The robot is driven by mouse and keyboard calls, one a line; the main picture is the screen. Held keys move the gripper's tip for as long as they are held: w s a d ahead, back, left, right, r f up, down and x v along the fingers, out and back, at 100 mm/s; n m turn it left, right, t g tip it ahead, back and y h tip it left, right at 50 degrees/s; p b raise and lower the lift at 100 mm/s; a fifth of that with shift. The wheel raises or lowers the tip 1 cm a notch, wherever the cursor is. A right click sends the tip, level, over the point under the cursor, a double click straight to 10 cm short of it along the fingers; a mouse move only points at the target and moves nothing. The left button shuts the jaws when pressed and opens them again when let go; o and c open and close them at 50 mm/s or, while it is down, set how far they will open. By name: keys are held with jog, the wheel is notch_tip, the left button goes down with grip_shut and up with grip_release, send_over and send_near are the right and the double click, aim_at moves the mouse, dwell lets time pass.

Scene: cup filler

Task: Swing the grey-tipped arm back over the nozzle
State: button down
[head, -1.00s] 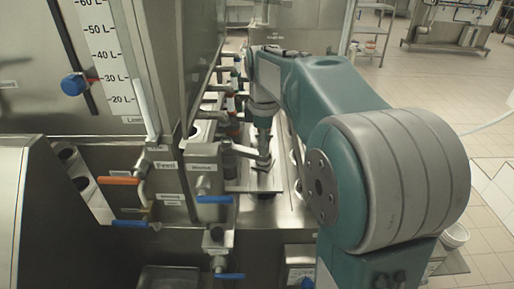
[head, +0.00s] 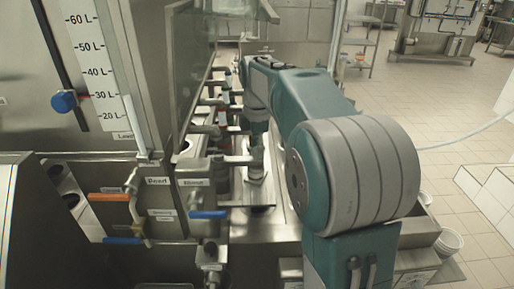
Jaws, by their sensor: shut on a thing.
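My gripper (head: 257,172) points down over the steel trough of the filler, right of the labelled boxes. It is small in the head view and its fingers are hard to make out. It is shut on the end of the grey-tipped arm (head: 237,160), a short metal bar reaching right from the filler's side. The bar looks roughly level in the picture. Its tip is mostly hidden at the gripper. I cannot make out the nozzle clearly among the fittings.
A valve with an orange handle (head: 108,197) and one with a blue handle (head: 208,214) stick out at the front left. Several more taps line the filler behind. A scale with a blue knob (head: 64,101) stands left. Tiled floor (head: 445,125) is open at right.

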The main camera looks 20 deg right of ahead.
jog(key=shift+f, duration=0.1)
jog(key=shift+c, duration=1.7)
grip_release()
jog(key=shift+w, duration=0.1)
notch_tip(320, 180, up, 8)
jog(key=shift+w+f, duration=0.1)
jog(key=shift+f, duration=0.15)
